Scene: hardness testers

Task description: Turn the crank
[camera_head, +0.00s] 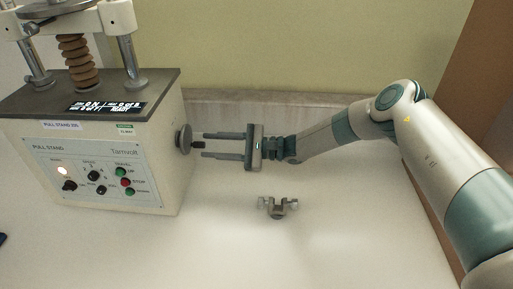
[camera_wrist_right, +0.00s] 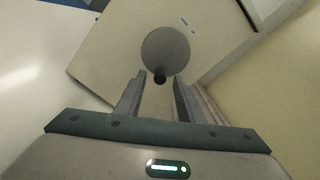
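My left gripper is not in view.
A small metal fixture (camera_head: 278,207) lies on the white table below my right gripper. The stand's front panel has knobs and buttons, and a display (camera_head: 107,107) sits on top. A wall runs behind; a brown panel (camera_head: 485,90) stands at right. The front table is clear.

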